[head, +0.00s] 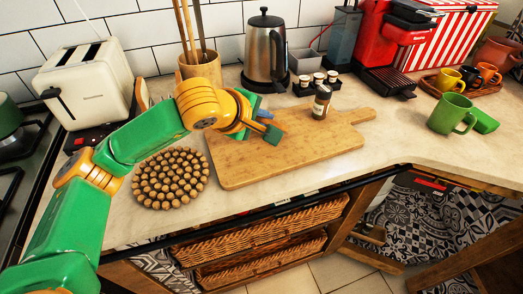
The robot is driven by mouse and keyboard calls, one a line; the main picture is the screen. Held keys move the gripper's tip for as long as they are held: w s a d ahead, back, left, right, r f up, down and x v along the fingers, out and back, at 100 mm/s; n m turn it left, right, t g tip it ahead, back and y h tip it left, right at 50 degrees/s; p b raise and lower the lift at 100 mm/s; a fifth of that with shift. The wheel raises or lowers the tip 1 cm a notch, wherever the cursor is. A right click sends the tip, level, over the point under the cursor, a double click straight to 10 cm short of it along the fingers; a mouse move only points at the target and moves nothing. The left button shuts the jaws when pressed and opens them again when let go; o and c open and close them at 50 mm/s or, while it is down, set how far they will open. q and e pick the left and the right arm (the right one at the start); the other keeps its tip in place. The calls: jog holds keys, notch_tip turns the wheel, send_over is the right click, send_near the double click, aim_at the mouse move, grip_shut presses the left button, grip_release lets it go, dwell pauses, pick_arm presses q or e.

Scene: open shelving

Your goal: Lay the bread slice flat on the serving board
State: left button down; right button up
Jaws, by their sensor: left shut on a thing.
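The serving board (310,151) is a pale wooden board with a handle at its right end, lying on the counter in the head view. My left gripper (268,123) is over the board's back left part, with its fingers pointing right. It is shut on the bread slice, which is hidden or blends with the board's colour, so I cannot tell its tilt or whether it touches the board. My right gripper is not in view.
A small jar (321,101) stands at the board's back edge. A round beaded trivet (170,178) lies left of the board. A white toaster (85,84) and a kettle (265,52) stand behind. A green mug (451,114) stands at the right. The board's front is clear.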

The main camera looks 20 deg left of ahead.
pick_arm(q)
jog(key=c, duration=1)
grip_release()
jog(key=shift+c, duration=0.2)
jog(key=p+v, duration=0.2)
jog(key=v, duration=0.6)
notch_tip(320, 180, up, 8)
jog(key=s+p, duration=0.2)
jog(key=p, duration=0.3)
jog(key=shift+s+a, duration=0.2)
jog(key=shift+a, duration=0.1)
